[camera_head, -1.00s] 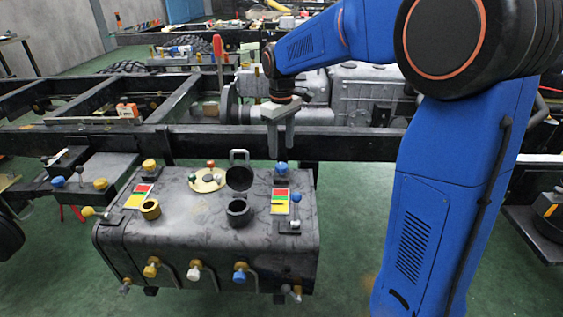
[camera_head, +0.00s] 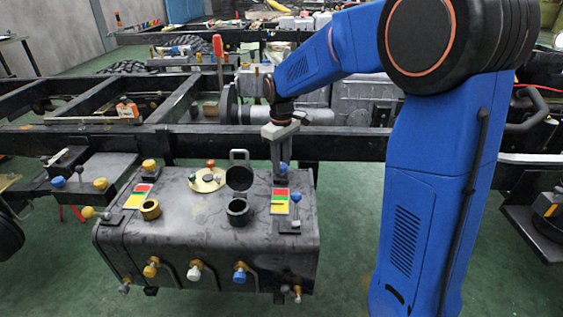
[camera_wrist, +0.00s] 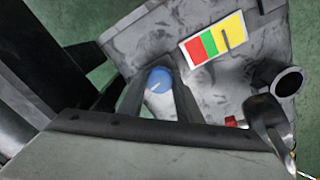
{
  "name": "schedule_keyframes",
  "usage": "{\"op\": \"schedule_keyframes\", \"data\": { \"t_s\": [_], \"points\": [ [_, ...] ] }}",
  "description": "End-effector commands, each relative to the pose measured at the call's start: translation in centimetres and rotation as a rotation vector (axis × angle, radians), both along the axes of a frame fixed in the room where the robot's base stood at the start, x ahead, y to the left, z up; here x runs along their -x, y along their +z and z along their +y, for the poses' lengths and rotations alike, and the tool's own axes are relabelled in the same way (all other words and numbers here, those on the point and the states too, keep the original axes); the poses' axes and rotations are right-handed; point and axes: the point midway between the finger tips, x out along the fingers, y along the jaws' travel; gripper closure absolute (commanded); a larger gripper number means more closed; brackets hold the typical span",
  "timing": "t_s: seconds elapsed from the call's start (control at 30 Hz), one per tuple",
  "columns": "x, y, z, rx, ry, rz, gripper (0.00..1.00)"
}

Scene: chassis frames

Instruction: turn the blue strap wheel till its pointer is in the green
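The blue strap wheel (camera_head: 283,168) stands at the back right of the grey tank's top. In the wrist view the wheel (camera_wrist: 160,77) is a round blue cap with a pale mark, and it shows between my finger ends. My gripper (camera_head: 281,169) points down over it from behind. Its two fingers (camera_wrist: 160,92) are apart, one on each side of the wheel; I cannot tell whether they touch it. A gauge card (camera_wrist: 209,51) with red, green and yellow bands lies beside the wheel. Its dark pointer (camera_wrist: 226,40) is over the yellow band. The card also shows in the head view (camera_head: 280,196).
A black frame rail (camera_head: 345,147) runs close behind.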

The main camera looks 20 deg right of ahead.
Motion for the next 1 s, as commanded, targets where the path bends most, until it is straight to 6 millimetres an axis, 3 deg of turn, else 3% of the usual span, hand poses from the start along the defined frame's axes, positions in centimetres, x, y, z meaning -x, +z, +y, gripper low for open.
{"op": "schedule_keyframes", "data": {
  "t_s": [0.43, 1.0],
  "points": [
    [-0.01, 0.05, 0.02, -0.001, -0.073, 0.001, 0.9],
    [-0.04, 0.11, 0.04, 0.0, -0.468, -0.001, 0.9]
  ]
}}
